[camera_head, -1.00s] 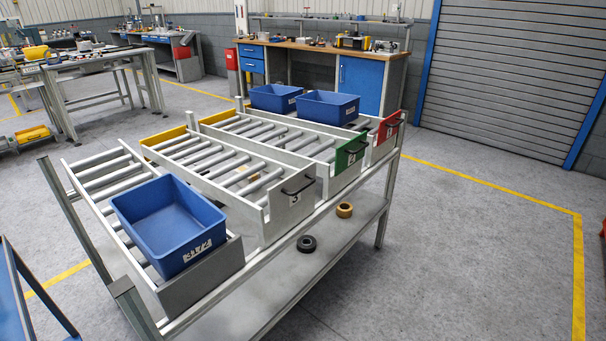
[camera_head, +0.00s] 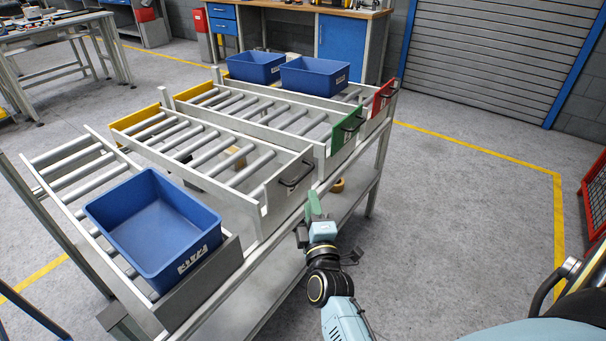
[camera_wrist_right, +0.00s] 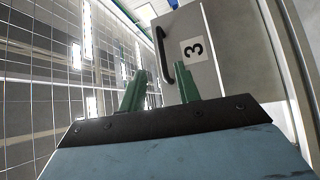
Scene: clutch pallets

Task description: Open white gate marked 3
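The white gate marked 3 (camera_head: 290,186) closes the front end of an empty roller lane and stands upright. Its number label shows in the right wrist view on the gate (camera_wrist_right: 197,75). Its black handle (camera_head: 297,174) also shows in the right wrist view (camera_wrist_right: 163,55). My right gripper (camera_head: 309,214) is just in front of and below the handle in the head view. In the right wrist view its green fingers (camera_wrist_right: 162,88) are spread apart, empty, with the handle beyond them and not visibly touched. My left gripper is not in view.
A blue bin (camera_head: 153,225) sits in the lane left of gate 3. Green gate (camera_head: 347,130) and red gate (camera_head: 383,95) are to the right, with two blue bins (camera_head: 314,76) behind. A lower shelf lies beneath. Open floor (camera_head: 465,220) is at right.

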